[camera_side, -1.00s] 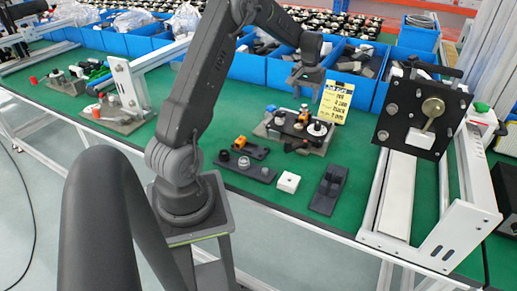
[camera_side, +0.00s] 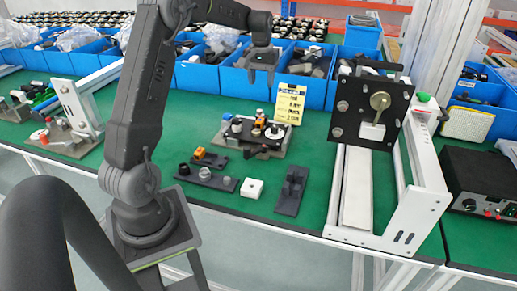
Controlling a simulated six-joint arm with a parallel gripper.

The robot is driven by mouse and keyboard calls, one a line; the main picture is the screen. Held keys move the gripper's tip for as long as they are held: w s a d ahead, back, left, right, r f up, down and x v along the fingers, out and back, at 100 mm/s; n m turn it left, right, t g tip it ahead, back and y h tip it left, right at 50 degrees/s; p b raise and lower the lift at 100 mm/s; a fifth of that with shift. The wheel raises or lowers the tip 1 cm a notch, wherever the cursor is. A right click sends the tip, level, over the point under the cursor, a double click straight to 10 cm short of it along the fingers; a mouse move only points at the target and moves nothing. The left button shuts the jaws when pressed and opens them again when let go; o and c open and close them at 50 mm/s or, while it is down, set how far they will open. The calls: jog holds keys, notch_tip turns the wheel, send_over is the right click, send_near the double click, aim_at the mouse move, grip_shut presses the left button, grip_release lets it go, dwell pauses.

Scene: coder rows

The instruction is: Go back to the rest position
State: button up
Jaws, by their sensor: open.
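My gripper (camera_side: 261,76) hangs from the end of my arm, pointing down, above the back of the green table and in front of the blue bins. It is open with nothing visible between its fingers. It is well above and behind the fixture plate (camera_side: 270,150), which carries small orange, white and dark parts. The arm stands on its base at the front left of the table.
A yellow sign (camera_side: 290,104) stands just behind the fixture. A dark flat strip (camera_side: 207,179), a white block (camera_side: 252,188) and a black holder (camera_side: 291,190) lie in front. A white frame with a black plate (camera_side: 372,113) stands right. Blue bins (camera_side: 213,77) line the back.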

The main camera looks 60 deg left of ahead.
jog(key=s+d+r+m+t, duration=0.1)
jog(key=s+d+r+m, duration=0.2)
jog(key=d, duration=0.6)
jog(key=s+d+r+m+t, duration=0.1)
jog(key=s+d+r, duration=0.3)
jog(key=d, duration=0.5)
jog(key=s+d+f+m+t, duration=0.1)
jog(key=s+d+m+t, duration=0.2)
jog(key=s+d, duration=1)
jog(key=shift+s+f+m, duration=0.15)
jog(key=shift+s+m, duration=0.6)
jog(key=shift+m, duration=0.15)
